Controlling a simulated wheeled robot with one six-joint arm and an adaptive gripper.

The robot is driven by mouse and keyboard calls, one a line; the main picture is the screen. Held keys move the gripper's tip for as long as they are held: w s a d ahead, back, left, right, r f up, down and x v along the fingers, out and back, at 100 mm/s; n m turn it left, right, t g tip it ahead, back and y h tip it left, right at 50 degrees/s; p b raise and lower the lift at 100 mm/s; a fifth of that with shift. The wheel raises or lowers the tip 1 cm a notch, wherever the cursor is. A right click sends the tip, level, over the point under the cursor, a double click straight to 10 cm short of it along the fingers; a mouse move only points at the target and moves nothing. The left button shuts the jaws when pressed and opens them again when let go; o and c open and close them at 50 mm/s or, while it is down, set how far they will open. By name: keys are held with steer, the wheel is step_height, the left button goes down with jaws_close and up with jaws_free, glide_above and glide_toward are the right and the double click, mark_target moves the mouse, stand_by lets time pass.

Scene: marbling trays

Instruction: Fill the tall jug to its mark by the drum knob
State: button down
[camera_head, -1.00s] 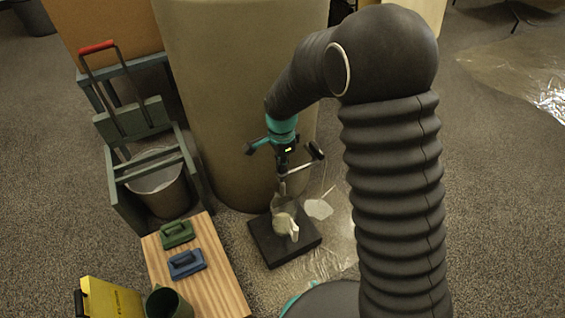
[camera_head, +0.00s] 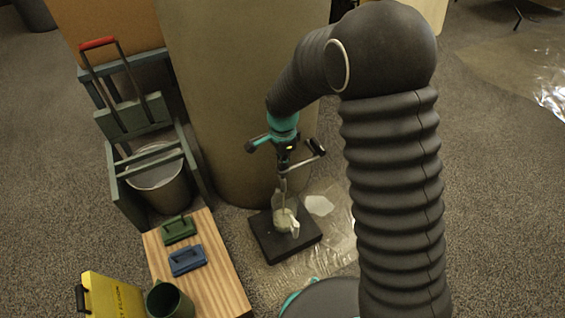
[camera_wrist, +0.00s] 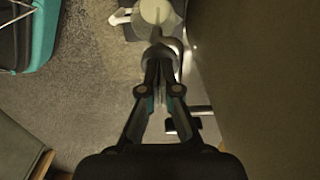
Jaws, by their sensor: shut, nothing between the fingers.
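The tall jug (camera_head: 284,220) is clear with a white handle and stands upright on a dark block (camera_head: 270,245) at the foot of the large tan drum (camera_head: 228,90). Pale cream liquid shows in it; its mark cannot be made out. In the wrist view the jug (camera_wrist: 158,12) is at the top edge, beyond my fingertips. My gripper (camera_wrist: 159,52) is shut and empty, pointing down beside the drum, above the jug in the head view (camera_head: 283,178). A round metal piece lies at the fingertips. A bar with a black end (camera_head: 317,147), perhaps the knob's handle, sits right of my gripper.
A wooden board (camera_head: 215,262) bears a green block (camera_head: 179,229) and a blue block (camera_head: 187,261). A dark green cup (camera_head: 168,301) and yellow sign (camera_head: 112,296) stand at the front. A bucket (camera_head: 160,185) in a press stands left. Clear sheeting with a white patch (camera_head: 319,205) lies by the jug.

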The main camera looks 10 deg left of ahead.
step_height(320, 180, up, 12)
steer(key=shift+p, duration=0.45)
stand_by(0.9)
steer(key=s+d+r+n+t, duration=0.2)
steer(key=s+d+r+n, duration=0.3)
steer(key=s+d, duration=0.6)
steer(key=s+d+r+n+t, duration=0.3)
steer(key=s+d+r+n, duration=0.2)
steer(key=s+d+r, duration=0.5)
steer(key=s+d, duration=0.1)
steer(key=d, duration=0.2)
steer(key=shift+s+d+n+t, duration=0.15)
steer(key=shift+d+n+t, duration=0.15)
steer(key=shift+d, duration=0.1)
